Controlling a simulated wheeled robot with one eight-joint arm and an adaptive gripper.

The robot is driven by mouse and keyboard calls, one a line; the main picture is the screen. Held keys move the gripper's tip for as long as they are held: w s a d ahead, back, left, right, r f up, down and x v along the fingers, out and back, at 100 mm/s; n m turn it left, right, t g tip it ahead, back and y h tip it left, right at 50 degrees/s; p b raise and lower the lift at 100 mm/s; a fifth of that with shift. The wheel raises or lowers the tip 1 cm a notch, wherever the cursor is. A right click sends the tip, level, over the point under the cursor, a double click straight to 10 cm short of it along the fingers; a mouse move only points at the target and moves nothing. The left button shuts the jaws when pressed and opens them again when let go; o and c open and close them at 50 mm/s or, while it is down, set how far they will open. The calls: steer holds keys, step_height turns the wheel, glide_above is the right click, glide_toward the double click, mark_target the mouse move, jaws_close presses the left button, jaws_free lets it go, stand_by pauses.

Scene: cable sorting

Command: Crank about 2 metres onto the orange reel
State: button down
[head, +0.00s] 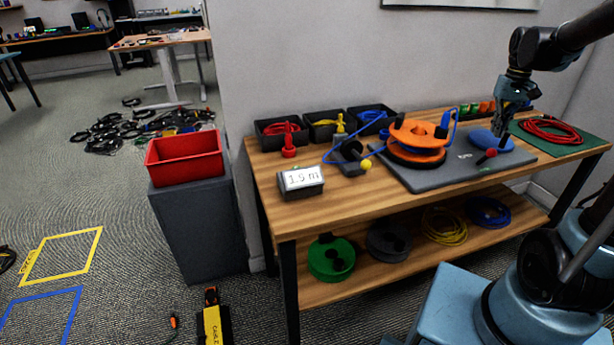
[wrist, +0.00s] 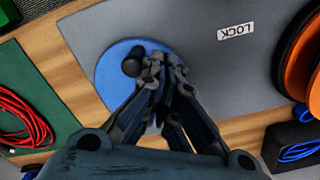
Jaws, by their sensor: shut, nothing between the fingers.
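The orange reel (head: 418,132) sits on a grey base plate (head: 465,167) on the bench, and its edge shows at the right of the wrist view (wrist: 303,68). A blue cable runs to it from a guide with a yellow knob (head: 366,164). A blue crank disc (head: 478,138) lies at the plate's right; it shows in the wrist view (wrist: 110,76) with an upright black knob (wrist: 132,64). My gripper (head: 502,131) is shut and empty over the disc, its fingertips (wrist: 160,66) close beside the knob; contact is unclear. A display (head: 301,179) reads 1.5 m.
A lever with a red knob (head: 491,153) and a LOCK label (wrist: 237,32) are on the plate. A green mat (head: 572,146) with a red cable is at right. Black bins (head: 279,133) line the back left. Reels and coils lie on the lower shelf (head: 365,277).

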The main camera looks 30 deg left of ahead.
steer(key=shift+r, duration=2.1)
steer(key=shift+s+d, duration=0.1)
steer(key=s+d+f+m+t, duration=0.1)
steer(key=s+d+f+m, duration=0.15)
steer(key=s+d, duration=1.05)
steer(key=s+d+f+m, duration=0.1)
steer(key=s+f, duration=0.4)
steer(key=s, duration=0.2)
steer(key=s+d+f+t, duration=0.1)
steer(key=s+d+f, duration=0.1)
steer(key=s+f, duration=0.4)
steer(key=s, duration=0.2)
steer(key=shift+s+d+f+m, duration=0.2)
steer(key=shift+s+f+m, duration=0.05)
steer(key=shift+s+m, duration=0.1)
steer(key=shift+w+f, duration=0.2)
steer(key=shift+w, duration=0.3)
